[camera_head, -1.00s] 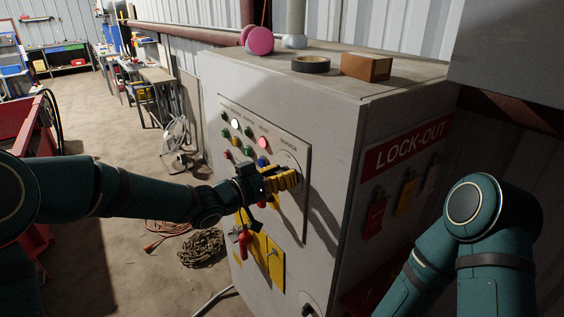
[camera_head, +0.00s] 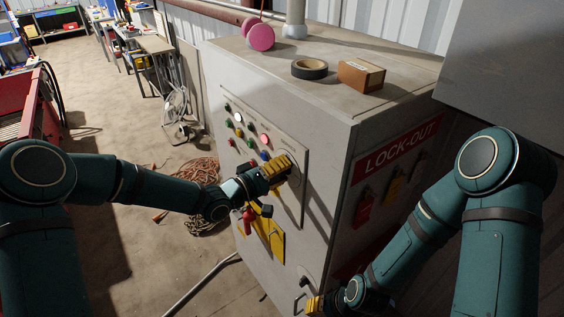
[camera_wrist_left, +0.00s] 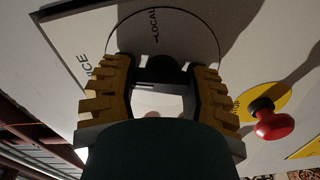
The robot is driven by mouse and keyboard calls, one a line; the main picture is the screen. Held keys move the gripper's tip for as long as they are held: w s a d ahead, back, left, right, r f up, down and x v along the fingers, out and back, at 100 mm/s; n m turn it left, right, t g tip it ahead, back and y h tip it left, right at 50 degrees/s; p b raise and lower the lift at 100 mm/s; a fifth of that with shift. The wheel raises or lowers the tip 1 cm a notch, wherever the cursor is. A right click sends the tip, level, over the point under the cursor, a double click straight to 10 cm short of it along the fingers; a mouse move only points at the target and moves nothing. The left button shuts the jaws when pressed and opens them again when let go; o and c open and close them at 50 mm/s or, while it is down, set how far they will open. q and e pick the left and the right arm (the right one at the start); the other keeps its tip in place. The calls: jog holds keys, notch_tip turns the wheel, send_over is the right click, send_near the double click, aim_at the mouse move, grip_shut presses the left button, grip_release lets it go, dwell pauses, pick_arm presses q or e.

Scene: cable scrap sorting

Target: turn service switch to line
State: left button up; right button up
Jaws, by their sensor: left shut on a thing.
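The service switch is on the grey cabinet's front panel, on a round dial plate (camera_head: 295,195). In the left wrist view its dark knob (camera_wrist_left: 160,70) is between my yellow fingers, with the word LOCAL above it on the dial. My left gripper (camera_head: 277,171) is at the dial, shut on the knob; its fingers hide most of the knob in the head view. The knob's exact pointing is hard to read. My right gripper (camera_head: 314,304) is low at the cabinet front, partly cut off by the bottom edge, and its jaw opening cannot be made out.
Indicator lights (camera_head: 264,139) sit above left of the dial. A red-handled switch (camera_head: 248,220) on a yellow plate (camera_head: 270,236) is below; a red knob (camera_wrist_left: 272,122) shows in the wrist view. Tape (camera_head: 309,69) and a carton (camera_head: 361,75) lie on top. Lock-out tags hang right.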

pick_arm(q)
jog(key=shift+w+r+n+p, duration=0.1)
jog(key=shift+n+p, duration=0.3)
jog(key=shift+n, duration=0.45)
jog(key=shift+w+r+n+p, duration=0.1)
jog(key=shift+n+p, duration=0.25)
jog(key=shift+n, duration=0.5)
jog(key=o, duration=1.2)
jog(key=shift+a, duration=0.1)
jog(key=shift+o, duration=0.2)
jog(key=shift+f, duration=0.1)
jog(key=shift+s+a, duration=0.1)
jog(key=shift+s, duration=0.05)
jog(key=v, duration=1.1)
jog(key=shift+s+a, duration=0.25)
jog(key=shift+a, duration=0.05)
